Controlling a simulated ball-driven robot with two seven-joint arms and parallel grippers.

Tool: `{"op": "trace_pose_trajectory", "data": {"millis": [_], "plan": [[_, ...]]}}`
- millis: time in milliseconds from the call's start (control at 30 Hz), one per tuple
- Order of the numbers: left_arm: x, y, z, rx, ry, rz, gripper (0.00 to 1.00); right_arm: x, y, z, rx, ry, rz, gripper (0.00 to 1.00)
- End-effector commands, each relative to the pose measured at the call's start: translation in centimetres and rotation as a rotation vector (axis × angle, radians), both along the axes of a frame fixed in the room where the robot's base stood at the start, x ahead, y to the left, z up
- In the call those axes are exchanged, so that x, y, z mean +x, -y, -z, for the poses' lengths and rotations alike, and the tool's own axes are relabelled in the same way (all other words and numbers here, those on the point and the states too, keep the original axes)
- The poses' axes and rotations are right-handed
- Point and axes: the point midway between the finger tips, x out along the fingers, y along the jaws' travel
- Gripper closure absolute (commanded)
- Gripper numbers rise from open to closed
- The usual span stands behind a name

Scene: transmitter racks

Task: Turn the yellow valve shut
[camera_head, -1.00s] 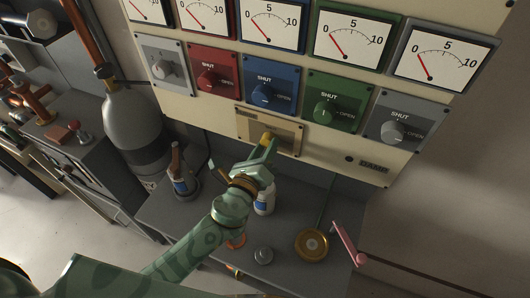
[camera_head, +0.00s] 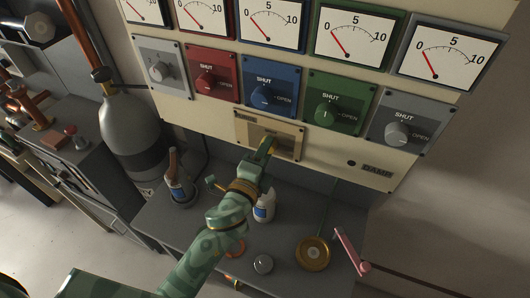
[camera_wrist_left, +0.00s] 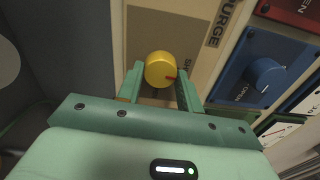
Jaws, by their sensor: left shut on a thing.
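The yellow valve (camera_wrist_left: 160,69) is a round knob with a red mark at its lower right edge in the left wrist view. It sits on a beige plate (camera_head: 286,143) low on the panel. My left gripper (camera_wrist_left: 160,84) is shut on the knob, one green finger on each side. In the head view this gripper (camera_head: 265,148) reaches the plate and hides the knob. The right-hand finger partly covers the lettering beside the knob in the wrist view. My right gripper is not in view.
A blue knob (camera_head: 262,94), red knob (camera_head: 206,82) and green knob (camera_head: 325,112) sit above on the panel, with gauges over them. Below, the grey bench holds a white bottle (camera_head: 265,207), a brass disc (camera_head: 313,253) and a pink-handled crank (camera_head: 350,249).

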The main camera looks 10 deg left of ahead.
Motion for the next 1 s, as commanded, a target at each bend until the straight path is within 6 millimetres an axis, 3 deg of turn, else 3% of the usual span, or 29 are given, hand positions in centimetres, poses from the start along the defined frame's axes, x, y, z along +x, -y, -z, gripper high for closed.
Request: {"op": "trace_pose_trajectory", "data": {"millis": [700,733,800,1000], "plan": [[-0.01,0.00,0.05,-0.075,-0.016,0.000,0.87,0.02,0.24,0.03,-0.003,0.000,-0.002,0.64],[-0.01,0.00,0.05,-0.075,-0.016,0.000,0.58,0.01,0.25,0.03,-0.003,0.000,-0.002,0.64],[-0.01,0.00,0.05,-0.075,-0.016,0.000,0.42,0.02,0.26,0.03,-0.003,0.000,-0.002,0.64],[-0.01,0.01,0.02,-0.073,-0.015,0.000,0.42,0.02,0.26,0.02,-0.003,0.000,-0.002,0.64]]}}
